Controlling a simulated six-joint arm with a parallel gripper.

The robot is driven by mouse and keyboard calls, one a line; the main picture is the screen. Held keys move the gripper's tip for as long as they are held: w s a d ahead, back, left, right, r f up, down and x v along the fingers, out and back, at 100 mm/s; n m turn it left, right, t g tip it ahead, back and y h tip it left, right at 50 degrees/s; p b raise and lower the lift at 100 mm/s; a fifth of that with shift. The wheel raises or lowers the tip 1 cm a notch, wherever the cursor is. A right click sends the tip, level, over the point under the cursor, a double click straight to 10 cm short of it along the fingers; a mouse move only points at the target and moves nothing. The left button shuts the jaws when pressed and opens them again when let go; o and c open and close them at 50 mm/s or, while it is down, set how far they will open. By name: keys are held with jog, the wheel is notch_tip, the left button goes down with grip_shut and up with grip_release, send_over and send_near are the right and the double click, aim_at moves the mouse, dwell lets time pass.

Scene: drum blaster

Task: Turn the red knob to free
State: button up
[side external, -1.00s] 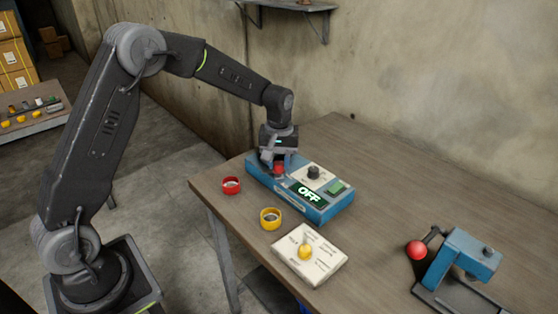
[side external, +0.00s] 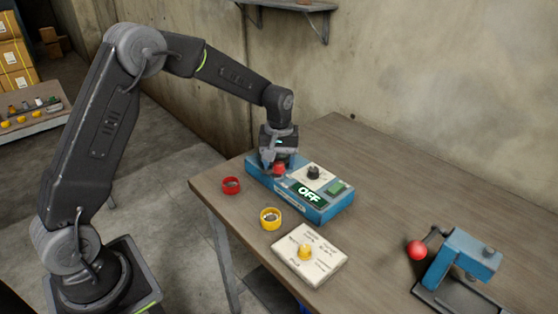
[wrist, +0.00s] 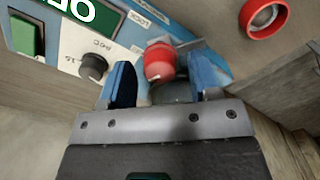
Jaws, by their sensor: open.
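The red knob (wrist: 160,62) sits on the left end of the blue control box (side external: 318,212) in the side external view. A white pointer mark shows on the knob's edge in the wrist view. Labels lie beside it; one reads "LOCK", and another is partly hidden. My gripper (wrist: 161,68) is open, with one blue finger on each side of the knob. Gaps show between the fingers and the knob, so it is not gripped. In the side external view my gripper (side external: 272,163) is low over the box and partly hides the knob.
The box also has a black knob (side external: 313,172), a green button (side external: 336,188) and a display (side external: 309,195) reading "OFF". A red ring (side external: 231,185), a yellow ring (side external: 270,218) and a white plate with a yellow knob (side external: 309,264) lie nearby. A blue lever device (side external: 470,258) stands at right.

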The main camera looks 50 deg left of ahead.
aim_at(279, 163)
jog(key=shift+r, duration=0.1)
notch_tip(279, 163, up, 14)
dwell(0.5)
jog(key=s+d+r+m+t, duration=0.25)
jog(key=s+r, duration=0.25)
jog(key=s, duration=0.3)
jog(key=s+d+f+m+t, duration=0.1)
jog(key=s+d+m, duration=0.1)
jog(key=s, duration=0.8)
jog(key=s+d+f+m+t, duration=0.2)
jog(key=s+m, duration=0.2)
jog(key=s, duration=0.5)
jog(key=shift+s+f+m, duration=0.2)
jog(key=shift+s+m, duration=0.15)
jog(key=shift+s, duration=0.05)
